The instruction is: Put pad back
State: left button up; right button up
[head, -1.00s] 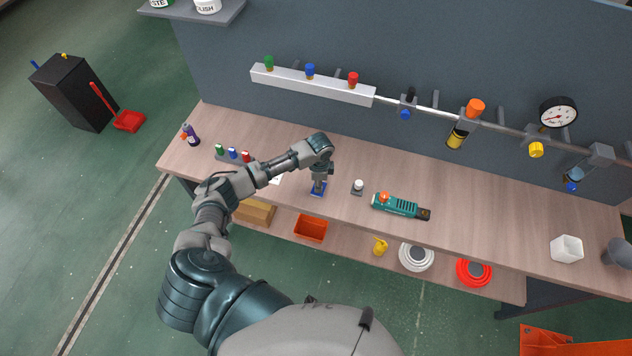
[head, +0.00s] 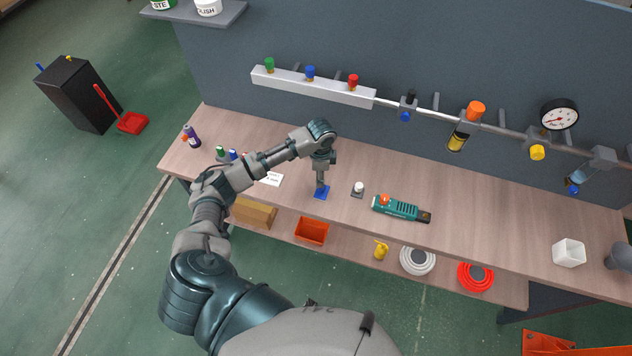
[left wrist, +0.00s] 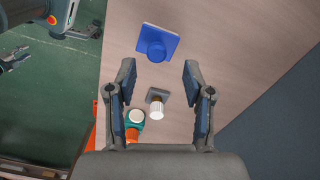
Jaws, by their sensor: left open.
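The pad is a blue square plate with a round blue knob. It lies on the wooden bench (head: 480,215), and in the head view the pad (head: 321,192) is just below my left gripper (head: 320,183). In the left wrist view the pad (left wrist: 172,46) is flat on the bench top, beyond the fingertips. My left gripper (left wrist: 158,70) is open, with nothing between its fingers. The pad and the fingers look apart in the wrist view.
A small grey base with a white knob (head: 358,188) stands right of the pad. A teal tool with an orange knob (head: 402,208) lies farther right. The right bench middle is clear.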

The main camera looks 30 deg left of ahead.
pick_arm(q)
notch_tip(320, 180, up, 5)
jog(key=a, duration=0.2)
jog(key=s+d+f+n+t+h, duration=0.2)
jog(key=s+d+f, duration=0.9)
jog(key=d, duration=0.2)
jog(key=s+a+n+t+y, duration=0.2)
jog(key=s+n, duration=0.6)
jog(key=s, duration=0.9)
notch_tip(320, 180, down, 28)
jog(key=g+b, duration=0.2)
jog(key=s+a+f, duration=0.2)
jog(key=s+f, duration=0.7)
jog(key=s+a+f+b, duration=0.1)
jog(key=s+a+f, duration=0.1)
jog(key=s+f, duration=0.7)
jog(key=shift+s+m+g, duration=0.25)
jog(key=shift+m+g, duration=0.05)
jog(key=shift+g, duration=0.1)
pick_arm(e)
notch_tip(320, 180, down, 4)
jog(key=shift+s+a+r, duration=0.15)
jog(key=shift+r, duration=0.1)
